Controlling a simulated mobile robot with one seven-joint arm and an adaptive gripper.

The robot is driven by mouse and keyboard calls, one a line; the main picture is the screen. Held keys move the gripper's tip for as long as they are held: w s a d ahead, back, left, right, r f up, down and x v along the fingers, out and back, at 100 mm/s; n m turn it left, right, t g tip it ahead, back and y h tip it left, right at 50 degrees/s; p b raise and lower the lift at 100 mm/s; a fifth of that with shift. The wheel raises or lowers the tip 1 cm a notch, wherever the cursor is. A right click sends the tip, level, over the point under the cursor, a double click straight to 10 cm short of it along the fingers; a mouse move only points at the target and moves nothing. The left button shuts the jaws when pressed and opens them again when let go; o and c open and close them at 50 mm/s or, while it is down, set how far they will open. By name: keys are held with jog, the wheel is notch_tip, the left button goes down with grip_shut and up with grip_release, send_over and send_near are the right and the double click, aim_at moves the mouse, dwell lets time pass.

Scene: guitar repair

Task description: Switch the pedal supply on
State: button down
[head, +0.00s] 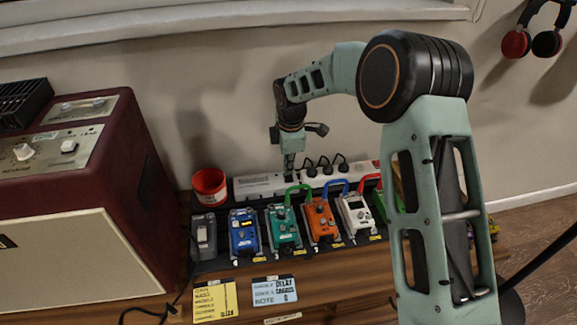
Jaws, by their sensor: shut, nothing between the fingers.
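A long white and grey power unit (258,184) lies behind the row of pedals against the wall, with several black plugs (325,166) in its right part. It looks like the pedal supply; its switch is too small to make out. A red mark shows near its right end, partly behind my arm. My gripper (289,174) points down over the unit, just left of the plugs, with its fingers together and empty. I cannot tell whether the fingertips touch the unit.
Grey, blue (243,232), teal (283,228), orange (321,221) and white (355,214) pedals stand in front, joined by coloured cables. A red cup (209,186) stands left of the unit. A maroon amplifier (135,170) fills the left. Two note cards (215,301) lie in front.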

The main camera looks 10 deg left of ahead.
jog(key=shift+w+f+p, duration=0.15)
jog(key=shift+f+p, duration=0.1)
jog(key=shift+p, duration=0.2)
jog(key=shift+w+a+f, duration=0.1)
jog(key=shift+s+d, duration=0.4)
jog(key=shift+s, duration=0.4)
notch_tip(320, 180, up, 14)
jog(key=s+p, duration=0.2)
jog(key=p, duration=0.3)
jog(key=shift+d, duration=0.45)
